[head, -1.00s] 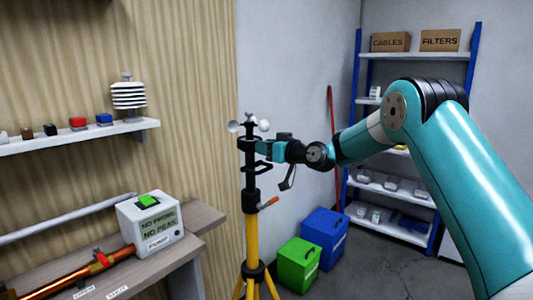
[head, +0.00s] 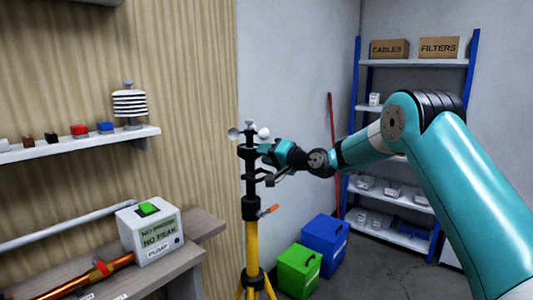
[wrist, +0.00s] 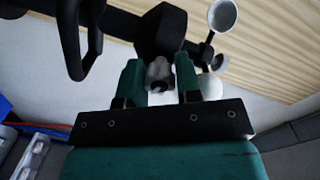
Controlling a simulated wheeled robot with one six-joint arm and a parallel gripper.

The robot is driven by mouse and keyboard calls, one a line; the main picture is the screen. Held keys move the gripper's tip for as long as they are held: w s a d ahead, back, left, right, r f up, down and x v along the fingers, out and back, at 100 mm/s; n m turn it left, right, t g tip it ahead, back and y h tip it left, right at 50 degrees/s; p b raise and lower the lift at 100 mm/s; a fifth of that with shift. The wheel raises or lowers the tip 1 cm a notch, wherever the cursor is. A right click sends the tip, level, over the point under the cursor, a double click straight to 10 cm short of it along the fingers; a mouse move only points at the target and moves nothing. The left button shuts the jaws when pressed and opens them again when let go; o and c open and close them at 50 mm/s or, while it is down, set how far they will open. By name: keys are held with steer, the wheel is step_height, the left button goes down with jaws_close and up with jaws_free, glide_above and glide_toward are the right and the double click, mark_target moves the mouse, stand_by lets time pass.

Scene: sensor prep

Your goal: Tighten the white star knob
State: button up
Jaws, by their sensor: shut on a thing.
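The white star knob (wrist: 158,71) shows small and greyish-white between my gripper's two teal fingers in the wrist view, beside a dark block on the mast. My gripper (wrist: 158,76) is shut on it; the fingers hide its sides. In the head view my gripper (head: 262,149) reaches the upper part of the black mast (head: 249,185) from the right. The knob cannot be made out there. The mast stands upright on a yellow tripod (head: 252,250) and carries white cups (head: 233,133) at its top.
An orange-tipped lever (head: 269,210) sticks out lower on the mast. A pump box (head: 150,232) stands on the bench at left. Green (head: 298,271) and blue (head: 325,241) bins stand behind the tripod. A shelving rack (head: 395,180) is at the back right.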

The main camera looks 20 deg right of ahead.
steer(key=shift+m+p, duration=0.5)
steer(key=shift+m, duration=1)
steer(key=o, duration=0.9)
steer(key=b+v, duration=0.5)
steer(key=v, duration=1.2)
steer(key=shift+s+d+f, duration=0.1)
steer(key=shift+d, duration=0.15)
